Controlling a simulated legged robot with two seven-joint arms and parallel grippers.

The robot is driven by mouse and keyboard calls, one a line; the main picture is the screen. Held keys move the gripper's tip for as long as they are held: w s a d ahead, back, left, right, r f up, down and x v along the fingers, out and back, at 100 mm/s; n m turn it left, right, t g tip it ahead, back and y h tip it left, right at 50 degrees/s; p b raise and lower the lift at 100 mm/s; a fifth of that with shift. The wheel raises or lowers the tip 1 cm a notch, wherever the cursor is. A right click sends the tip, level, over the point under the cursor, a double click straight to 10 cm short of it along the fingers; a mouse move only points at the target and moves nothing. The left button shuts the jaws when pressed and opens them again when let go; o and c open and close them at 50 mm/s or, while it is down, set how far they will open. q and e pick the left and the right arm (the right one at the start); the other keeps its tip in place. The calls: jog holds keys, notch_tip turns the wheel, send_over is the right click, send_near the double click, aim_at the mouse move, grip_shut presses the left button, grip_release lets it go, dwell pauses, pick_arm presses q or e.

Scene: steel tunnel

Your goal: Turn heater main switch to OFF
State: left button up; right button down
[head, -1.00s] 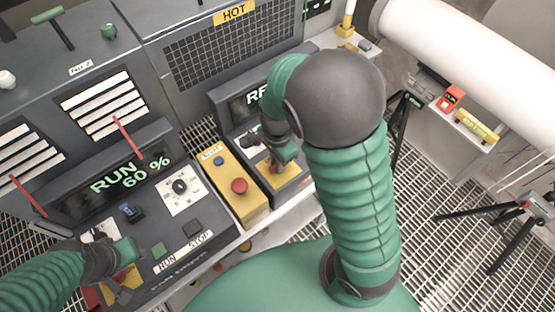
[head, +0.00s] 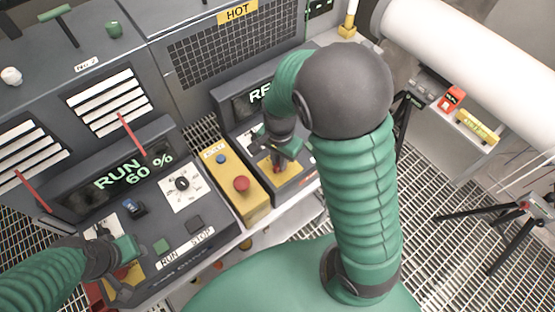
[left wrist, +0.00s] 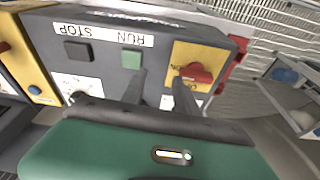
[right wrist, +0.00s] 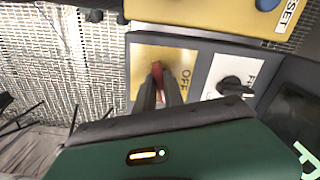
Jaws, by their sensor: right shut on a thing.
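The heater main switch is a red handle (right wrist: 158,76) on a yellow plate (right wrist: 142,56) marked OFF, in the right wrist view. My right gripper (right wrist: 159,92) is shut on the red handle, one finger on each side; the fingers hide part of it. In the head view the right gripper (head: 282,158) is over the yellow plate on the right console. My left gripper (left wrist: 160,85) is open and empty above the left console. A second red switch (left wrist: 198,73), on a yellow plate reading ON, is beside its finger in the left wrist view.
A yellow box with a red button (head: 241,184) stands between the consoles. The left console's display (head: 115,178) reads RUN 60 %. A black knob (right wrist: 232,87) is beside the heater switch. A tripod (head: 505,215) stands on the grating at the right.

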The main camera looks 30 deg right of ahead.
pick_arm(q)
jog(key=shift+r, duration=0.15)
pick_arm(e)
jog(key=n, duration=0.3)
jog(key=shift+w+d+r+n, duration=0.15)
jog(key=shift+w+d+n, duration=0.1)
jog(key=shift+n, duration=0.15)
pick_arm(q)
jog(key=shift+s+d, duration=0.1)
jog(key=shift+d, duration=0.05)
pick_arm(e)
jog(key=n, duration=0.3)
pick_arm(q)
jog(key=shift+r, duration=0.2)
pick_arm(e)
jog(key=n, duration=0.4)
pick_arm(q)
jog(key=shift+d+r+p, duration=0.15)
jog(key=shift+p, duration=0.2)
pick_arm(e)
jog(key=shift+n, duration=1.6)
